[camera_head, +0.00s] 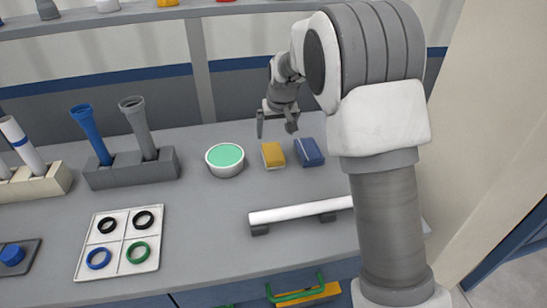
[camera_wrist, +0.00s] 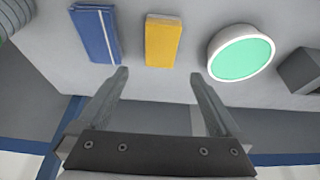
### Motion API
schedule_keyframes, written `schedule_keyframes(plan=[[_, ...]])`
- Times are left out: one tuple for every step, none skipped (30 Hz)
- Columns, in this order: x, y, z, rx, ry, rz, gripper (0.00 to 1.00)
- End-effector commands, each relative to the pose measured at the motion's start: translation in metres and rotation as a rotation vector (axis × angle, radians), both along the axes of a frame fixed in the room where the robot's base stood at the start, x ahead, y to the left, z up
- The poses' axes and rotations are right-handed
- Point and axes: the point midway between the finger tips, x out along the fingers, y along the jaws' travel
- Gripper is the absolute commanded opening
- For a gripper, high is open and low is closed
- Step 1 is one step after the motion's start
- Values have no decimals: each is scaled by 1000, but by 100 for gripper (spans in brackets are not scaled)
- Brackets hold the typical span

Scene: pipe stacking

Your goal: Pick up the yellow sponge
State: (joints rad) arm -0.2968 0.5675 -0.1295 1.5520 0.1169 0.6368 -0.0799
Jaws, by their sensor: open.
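The yellow sponge (camera_head: 273,155) lies on the grey table between a round white bowl and a blue sponge. It also shows in the wrist view (camera_wrist: 163,41), at the top middle, beyond my fingertips. My gripper (camera_head: 276,120) is above the table, at the back, just over the yellow sponge in the picture. In the wrist view my gripper (camera_wrist: 160,82) is open and empty, its two fingers spread wide. The fingertips are apart from the sponge, which lies roughly in line with the gap between them.
The blue sponge (camera_head: 308,152) lies close on the right. The white bowl with green contents (camera_head: 225,159) stands close on the left. A white pipe (camera_head: 300,209) rests on supports in front. A grey holder (camera_head: 132,169) with two pipes and a ring tray (camera_head: 119,241) are farther left.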

Motion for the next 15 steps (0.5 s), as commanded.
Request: schedule_keyframes(plan=[[5,1,-14,-1,1,0,100],[7,1,-20,-1,2,0,100],[10,1,-28,-1,2,-1,100],[12,2,-33,-1,3,-1,100],[14,2,-38,-1,2,-1,100],[17,3,-43,-1,0,-1,100],[19,3,-47,-1,0,-1,100],[20,4,-51,-1,0,-1,100],[21,4,-54,-1,0,0,100],[22,4,-56,-1,0,0,100],[23,4,-58,-1,0,0,100],[24,4,-59,-1,0,0,100],[24,4,-60,-1,-1,0,100],[24,4,-60,-1,-1,0,100],[25,5,-62,-1,-1,0,100]])
